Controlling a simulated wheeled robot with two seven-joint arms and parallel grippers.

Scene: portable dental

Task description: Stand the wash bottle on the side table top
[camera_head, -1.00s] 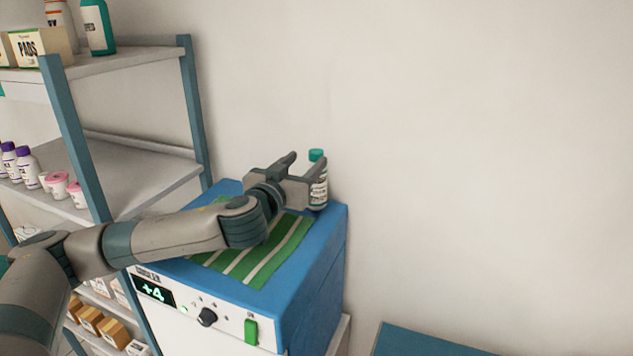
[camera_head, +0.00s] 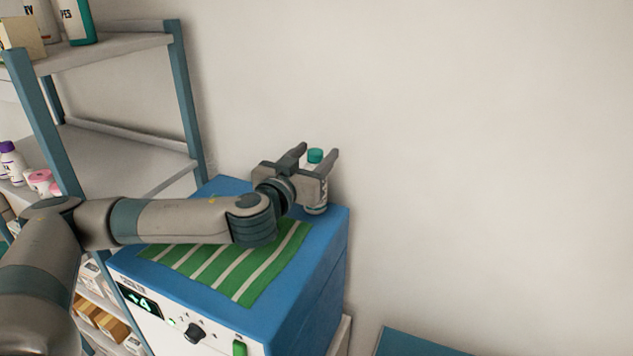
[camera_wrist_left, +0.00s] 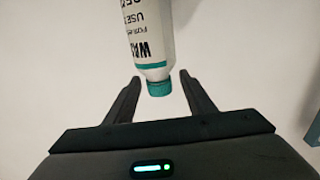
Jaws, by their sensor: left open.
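The wash bottle, white with dark lettering and a teal cap, stands upright on the blue cabinet's top near its far right corner (camera_head: 317,209). My left gripper (camera_head: 318,151) is open, with its fingers beside the bottle's upper part in the head view. The gripper partly hides the bottle's body. In the left wrist view the bottle (camera_wrist_left: 151,40) appears with its cap toward me, between the two finger lines; I see no clear contact. A blue flat top (camera_head: 420,343), possibly the side table, shows at the lower right edge, mostly cut off. My right gripper is out of view.
The blue cabinet (camera_head: 318,262) has a green striped cloth (camera_head: 205,268) on top, under my left arm. A shelf rack (camera_head: 120,165) with bottles, tubs and boxes stands at the left. A bare wall is behind. The visible blue flat top at lower right is clear.

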